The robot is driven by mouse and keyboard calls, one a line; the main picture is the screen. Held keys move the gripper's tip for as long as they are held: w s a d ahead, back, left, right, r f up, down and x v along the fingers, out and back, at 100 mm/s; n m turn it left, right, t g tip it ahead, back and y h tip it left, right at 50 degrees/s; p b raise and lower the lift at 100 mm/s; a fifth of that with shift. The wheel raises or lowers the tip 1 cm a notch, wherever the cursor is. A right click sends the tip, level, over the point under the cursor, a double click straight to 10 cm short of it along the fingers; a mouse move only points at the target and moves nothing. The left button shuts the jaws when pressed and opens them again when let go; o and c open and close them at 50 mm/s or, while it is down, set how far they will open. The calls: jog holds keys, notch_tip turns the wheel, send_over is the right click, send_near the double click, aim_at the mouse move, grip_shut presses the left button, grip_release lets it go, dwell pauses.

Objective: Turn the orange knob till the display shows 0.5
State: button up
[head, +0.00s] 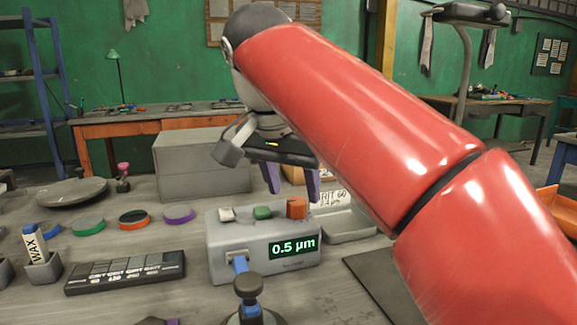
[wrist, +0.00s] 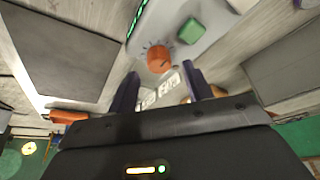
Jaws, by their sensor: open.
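The grey instrument box (head: 225,262) stands on the workbench. Its green display (head: 294,247) reads 0.5 µm. The orange knob (head: 297,208) is on the right of its top, beside a green knob (head: 263,212) and a whitish knob (head: 227,214). My gripper (head: 291,180) is open and empty, with its purple fingers pointing down just above and behind the orange knob. In the wrist view the orange knob (wrist: 159,58) lies beyond the fingertips, apart from them, with tick marks around it. The gripper fingers (wrist: 160,82) are spread there.
A shallow tray (head: 348,226) lies right of the box, and a grey case (head: 200,165) stands behind it. A black weight set (head: 125,272) and a wax tube (head: 36,245) are at the left. A clamp-like black knob (head: 249,287) stands in front.

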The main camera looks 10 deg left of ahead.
aim_at(286, 226)
jog(key=v, duration=0.5)
jog(key=shift+s+r, duration=0.1)
jog(key=shift+r, duration=0.05)
